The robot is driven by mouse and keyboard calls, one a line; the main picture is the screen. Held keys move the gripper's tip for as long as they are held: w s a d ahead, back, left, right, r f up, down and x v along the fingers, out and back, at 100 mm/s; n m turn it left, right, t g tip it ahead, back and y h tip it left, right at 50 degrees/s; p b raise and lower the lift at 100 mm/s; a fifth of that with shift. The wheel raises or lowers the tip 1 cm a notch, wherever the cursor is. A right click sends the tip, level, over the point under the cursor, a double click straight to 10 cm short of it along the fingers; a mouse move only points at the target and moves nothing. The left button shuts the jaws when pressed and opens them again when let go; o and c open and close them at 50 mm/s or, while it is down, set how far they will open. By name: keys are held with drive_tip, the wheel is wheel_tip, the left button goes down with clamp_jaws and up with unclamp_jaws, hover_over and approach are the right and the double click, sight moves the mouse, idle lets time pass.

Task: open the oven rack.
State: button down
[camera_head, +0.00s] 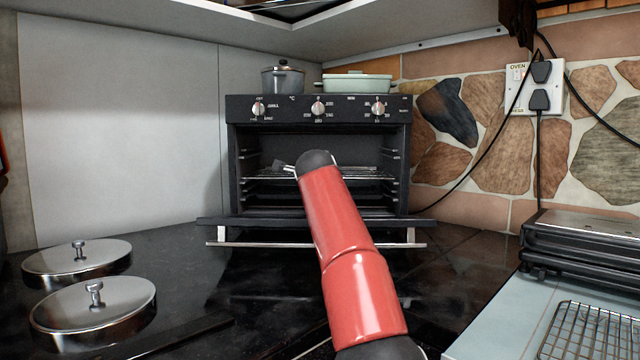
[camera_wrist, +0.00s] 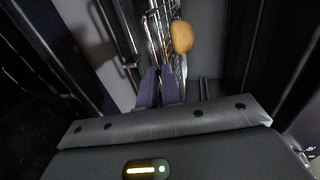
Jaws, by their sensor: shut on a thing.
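The oven (camera_head: 318,110) stands at the back with its door (camera_head: 310,222) folded down. The wire oven rack (camera_head: 368,174) lies level inside the cavity, and its bars also show in the wrist view (camera_wrist: 154,28). My red arm reaches through the open front and hides part of the rack in the head view. In the wrist view, my gripper (camera_wrist: 161,73) has its purple fingers closed together at the rack's wire. The exact contact is small and dark. A rounded tan food item (camera_wrist: 181,37) sits by the rack wires just beyond the fingers.
A lidded pot (camera_head: 283,80) and a pale green dish (camera_head: 357,84) stand on the oven. Metal lids (camera_head: 93,305) lie on the dark counter at left. A black grill (camera_head: 585,240) and a wire grid (camera_head: 592,335) are at right. A black cable hangs beside the oven.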

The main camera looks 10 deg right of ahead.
drive_tip(key=s+b, duration=0.2)
drive_tip(key=s+a+b, duration=0.1)
drive_tip(key=s+b, duration=0.1)
drive_tip(key=s, duration=0.1)
drive_tip(key=s+b, duration=0.2)
drive_tip(key=shift+s+a+f, duration=0.2)
drive_tip(key=shift+a, duration=0.05)
drive_tip(key=shift+s+r, duration=0.2)
drive_tip(key=shift+s, duration=0.2)
drive_tip(key=c, duration=1.6)
unclamp_jaws()
drive_tip(key=shift+b+v, duration=1.3)
drive_tip(key=shift+v, duration=2.6)
